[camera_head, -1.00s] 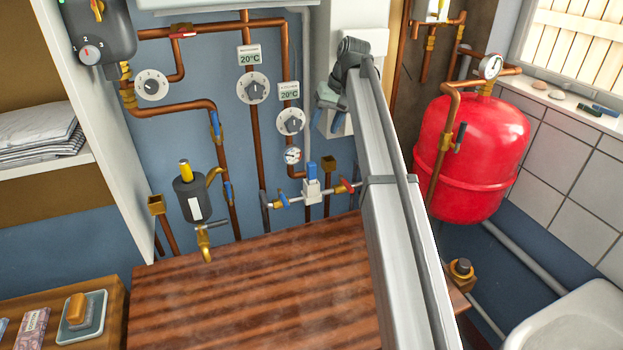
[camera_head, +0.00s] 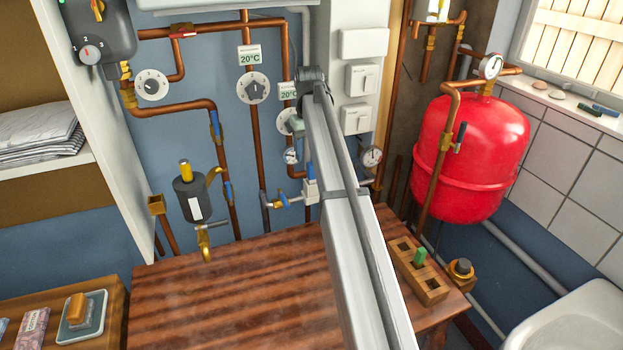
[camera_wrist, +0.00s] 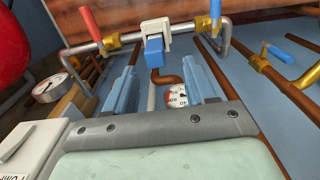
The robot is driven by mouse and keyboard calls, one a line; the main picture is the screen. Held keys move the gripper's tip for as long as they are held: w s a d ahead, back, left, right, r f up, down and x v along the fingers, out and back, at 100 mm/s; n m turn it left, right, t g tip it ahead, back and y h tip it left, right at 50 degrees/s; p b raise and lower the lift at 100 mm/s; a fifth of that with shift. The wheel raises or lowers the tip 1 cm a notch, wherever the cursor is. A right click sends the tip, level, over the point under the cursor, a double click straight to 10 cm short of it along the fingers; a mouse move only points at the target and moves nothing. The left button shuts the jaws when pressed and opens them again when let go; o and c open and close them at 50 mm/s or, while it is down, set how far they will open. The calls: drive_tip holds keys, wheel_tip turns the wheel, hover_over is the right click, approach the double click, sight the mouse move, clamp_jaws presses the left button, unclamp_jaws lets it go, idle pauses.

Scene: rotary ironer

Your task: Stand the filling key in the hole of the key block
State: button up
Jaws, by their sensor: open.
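A blue key-like piece (camera_wrist: 154,52), which I take to be the filling key, sits on the white valve body (camera_wrist: 155,28) of a pipe run. Contact cannot be told. In the head view my arm hides most of the gripper. A wooden block with square holes (camera_head: 431,292), likely the key block, stands on the table's right; a green peg (camera_head: 420,257) stands in it.
Copper pipes, dials and a black canister (camera_head: 191,198) line the wall behind. A small gauge (camera_head: 371,156) is right of the valve. A red tank (camera_head: 470,155) stands right. The wooden tabletop (camera_head: 220,300) is clear at left.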

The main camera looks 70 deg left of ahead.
sight(311, 167)
drive_tip(key=shift+w+d+f, duration=0.1)
drive_tip(key=shift+w+f, duration=0.05)
drive_tip(key=shift+f, duration=1.4)
drive_tip(key=shift+w+f, duration=0.15)
drive_tip(key=shift+f, duration=1.35)
drive_tip(key=shift+c, duration=0.2)
clamp_jaws()
drive_tip(key=shift+r, duration=0.1)
